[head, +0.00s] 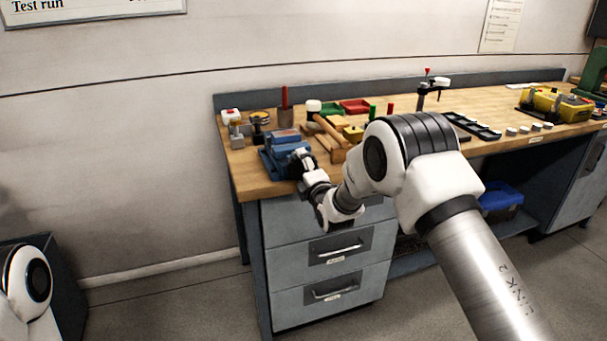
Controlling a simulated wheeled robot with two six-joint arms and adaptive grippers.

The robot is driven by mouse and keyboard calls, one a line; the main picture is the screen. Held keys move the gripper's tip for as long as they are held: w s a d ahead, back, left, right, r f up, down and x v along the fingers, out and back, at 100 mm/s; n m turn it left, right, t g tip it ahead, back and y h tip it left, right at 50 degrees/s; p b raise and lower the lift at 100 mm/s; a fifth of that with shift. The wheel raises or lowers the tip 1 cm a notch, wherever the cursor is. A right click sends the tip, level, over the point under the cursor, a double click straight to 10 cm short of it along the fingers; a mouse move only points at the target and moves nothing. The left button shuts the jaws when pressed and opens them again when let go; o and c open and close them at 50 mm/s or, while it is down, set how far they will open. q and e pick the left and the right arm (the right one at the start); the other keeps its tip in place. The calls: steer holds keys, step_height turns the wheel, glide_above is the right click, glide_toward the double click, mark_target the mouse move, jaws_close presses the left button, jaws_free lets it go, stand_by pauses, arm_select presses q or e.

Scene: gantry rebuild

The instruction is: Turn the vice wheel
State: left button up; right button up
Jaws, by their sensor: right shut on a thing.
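The blue vice (281,146) is mounted at the left end of the wooden workbench (262,184), near its front edge. My right arm comes in from the lower right. My right gripper (299,162) is at the front right side of the vice, shut on the vice wheel, which is mostly hidden behind the dark fingers. Its angle cannot be made out. My left gripper is out of view; only a white and black joint of my left arm shows at the lower left edge.
Behind the vice stand a red-handled tool in a cup (285,108), a mallet (325,127), and green and red trays (354,106). Grey drawers (335,247) are below. A black tray (472,126) and yellow box (562,104) are farther right.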

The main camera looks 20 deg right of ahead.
steer(key=m+b, duration=0.1)
steer(key=m, duration=0.3)
steer(key=shift+f+m+b, duration=0.15)
steer(key=shift+m+b, duration=0.15)
steer(key=shift+b, duration=0.1)
steer(key=m+b, duration=0.1)
steer(key=m, duration=0.3)
steer(key=shift+m, duration=0.3)
steer(key=m+b, duration=0.1)
steer(key=m, duration=0.3)
steer(key=shift+m+b, duration=0.3)
steer(key=shift+b, duration=0.05)
steer(key=m+b, duration=0.1)
steer(key=m, duration=0.8)
steer(key=shift+m, duration=0.4)
steer(key=m+b, duration=0.1)
steer(key=m, duration=0.4)
steer(key=shift+a, duration=0.1)
steer(key=m, duration=0.9)
steer(key=shift+m, duration=0.3)
